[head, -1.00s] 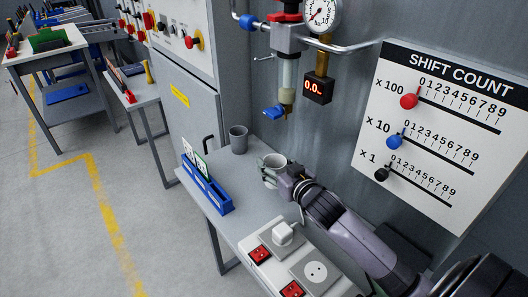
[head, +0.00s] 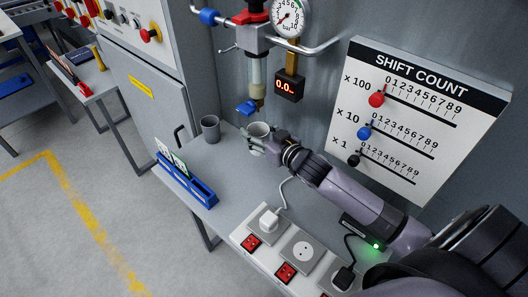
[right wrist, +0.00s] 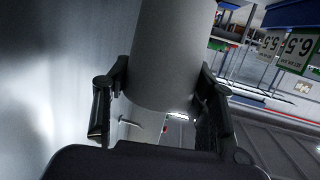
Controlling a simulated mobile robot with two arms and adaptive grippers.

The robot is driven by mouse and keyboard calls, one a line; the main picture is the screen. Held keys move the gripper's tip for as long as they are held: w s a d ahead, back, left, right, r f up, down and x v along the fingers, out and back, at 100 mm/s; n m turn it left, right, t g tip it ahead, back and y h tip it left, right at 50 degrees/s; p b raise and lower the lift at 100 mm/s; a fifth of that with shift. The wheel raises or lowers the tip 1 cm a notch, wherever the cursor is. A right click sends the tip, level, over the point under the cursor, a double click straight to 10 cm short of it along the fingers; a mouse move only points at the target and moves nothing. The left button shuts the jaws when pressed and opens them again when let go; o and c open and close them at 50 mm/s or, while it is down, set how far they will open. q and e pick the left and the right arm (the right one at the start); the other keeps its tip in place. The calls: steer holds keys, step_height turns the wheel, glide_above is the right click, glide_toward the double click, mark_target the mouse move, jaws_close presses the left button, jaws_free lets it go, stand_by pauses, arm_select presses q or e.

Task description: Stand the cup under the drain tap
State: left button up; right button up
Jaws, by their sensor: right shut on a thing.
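A light grey cup (head: 259,130) is upright in my right gripper (head: 261,144), whose fingers are shut on its sides. In the right wrist view the cup (right wrist: 175,55) fills the space between the two fingers (right wrist: 160,95). The drain tap (head: 247,107), with a blue handle, hangs below the clear filter bowl on the wall. In the head view the cup shows just below and slightly right of the tap. I cannot tell whether its base touches the bench. My left gripper is not in view.
A darker grey cup (head: 210,129) stands on the bench (head: 228,180) to the left. A blue card holder (head: 186,186) is at the bench's left edge. A socket strip (head: 302,252) with plugs and cables lies in front. A pressure gauge (head: 290,17) and shift-count board (head: 415,120) are on the wall.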

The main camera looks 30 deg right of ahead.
step_height(320, 180, down, 5)
steer(key=shift+s+r, duration=0.1)
steer(key=shift+f, duration=1.65)
steer(key=o, duration=0.9)
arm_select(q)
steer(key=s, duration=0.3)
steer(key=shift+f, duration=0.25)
